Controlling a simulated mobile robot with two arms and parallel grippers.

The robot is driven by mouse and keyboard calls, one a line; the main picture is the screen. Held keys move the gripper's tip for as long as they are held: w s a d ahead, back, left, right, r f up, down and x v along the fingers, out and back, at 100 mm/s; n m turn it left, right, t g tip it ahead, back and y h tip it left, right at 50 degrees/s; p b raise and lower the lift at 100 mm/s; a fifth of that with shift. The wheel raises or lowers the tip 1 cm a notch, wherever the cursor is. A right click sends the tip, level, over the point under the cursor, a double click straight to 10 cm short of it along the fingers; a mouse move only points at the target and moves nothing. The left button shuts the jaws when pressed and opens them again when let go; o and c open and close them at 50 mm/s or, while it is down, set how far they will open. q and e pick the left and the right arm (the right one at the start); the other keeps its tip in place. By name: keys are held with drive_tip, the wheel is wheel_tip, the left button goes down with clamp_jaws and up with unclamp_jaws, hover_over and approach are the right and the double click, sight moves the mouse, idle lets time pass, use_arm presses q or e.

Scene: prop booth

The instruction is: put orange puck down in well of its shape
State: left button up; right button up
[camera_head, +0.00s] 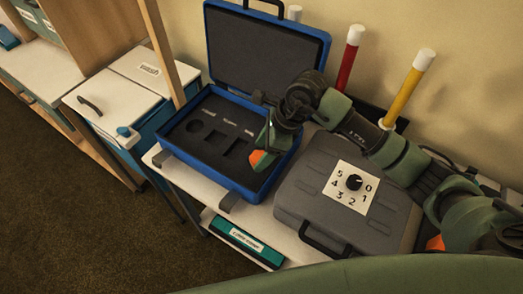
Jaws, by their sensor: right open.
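The orange puck (258,158) is at the right side of the dark foam in the open blue case (180,154). My right gripper (265,143) is open, just above and behind the puck, and covers part of it. I cannot tell whether the puck sits in a well or on the foam, or whether a finger touches it. A round well (195,126) and square-looking wells (213,139) show to its left. My left gripper is not in view.
A grey closed case (340,215) with a numbered dial (353,182) stands to the right under my arm. Red (349,58) and yellow (408,90) sticks stand behind. The blue case's raised lid (265,58) is at the back. A green labelled box (243,240) lies below.

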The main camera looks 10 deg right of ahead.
drive_tip(key=b+v, duration=0.1)
drive_tip(key=v, duration=1)
drive_tip(key=shift+r, duration=0.25)
drive_tip(key=shift+d, duration=0.15)
